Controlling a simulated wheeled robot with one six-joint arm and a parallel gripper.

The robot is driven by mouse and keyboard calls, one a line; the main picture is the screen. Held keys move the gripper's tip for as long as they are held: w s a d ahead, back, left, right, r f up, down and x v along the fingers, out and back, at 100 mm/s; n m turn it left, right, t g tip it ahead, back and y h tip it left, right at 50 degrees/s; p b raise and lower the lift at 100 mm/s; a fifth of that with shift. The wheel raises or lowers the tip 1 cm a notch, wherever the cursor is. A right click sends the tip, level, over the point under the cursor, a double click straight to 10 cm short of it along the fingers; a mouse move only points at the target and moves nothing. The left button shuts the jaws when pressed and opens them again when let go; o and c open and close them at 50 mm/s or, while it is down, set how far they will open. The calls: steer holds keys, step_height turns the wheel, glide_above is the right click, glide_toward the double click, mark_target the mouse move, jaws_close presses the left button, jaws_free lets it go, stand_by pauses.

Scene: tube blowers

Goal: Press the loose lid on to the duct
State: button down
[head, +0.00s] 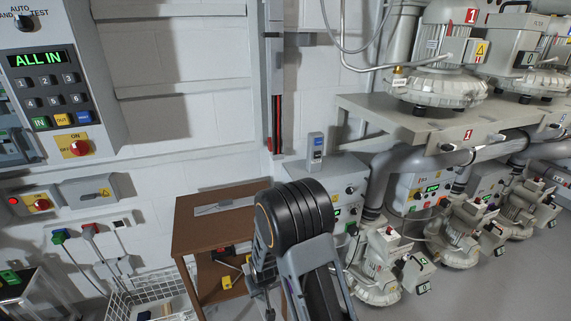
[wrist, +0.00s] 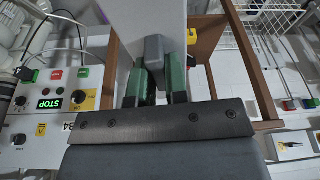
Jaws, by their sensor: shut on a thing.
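A grey vertical duct (head: 277,110) runs down the white wall, its lower front open on black and red inside. In the wrist view, the green fingers of my gripper (wrist: 155,83) are closed on a grey block (wrist: 155,48). A broad pale grey panel (wrist: 125,25) lies against that block, and I take the two for the loose lid. In the head view my arm hides the fingers and most of what they hold. My gripper is below the open part of the duct, apart from it.
A brown table (head: 185,235) stands below the duct, with a pale flat strip (head: 225,205) on top. A white wire basket (head: 150,300) is to its left. Blowers (head: 440,80) and pipes crowd the right. A control panel (head: 60,75) hangs on the left wall.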

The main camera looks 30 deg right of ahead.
steer(key=s+f+b+x, duration=0.1)
steer(key=s+b+x, duration=0.2)
steer(key=b+x, duration=0.95)
steer(key=s+f+b+x, duration=0.1)
steer(key=s+b+x, duration=0.2)
steer(key=b+x, duration=1)
steer(key=w+d+r+t+h, duration=0.1)
steer(key=d+r+t, duration=0.5)
steer(key=r, duration=1.4)
steer(key=w+d+r+m+t+h+p, duration=0.1)
steer(key=w+d+r+t, duration=0.1)
steer(key=d+r+t, duration=0.4)
steer(key=w+d+r+t, duration=0.2)
steer(key=d+r, duration=1.2)
steer(key=r, duration=2.1)
steer(key=t, duration=0.3)
steer(key=shift+m+t+h+p, duration=0.3)
steer(key=shift+t+h, duration=0.1)
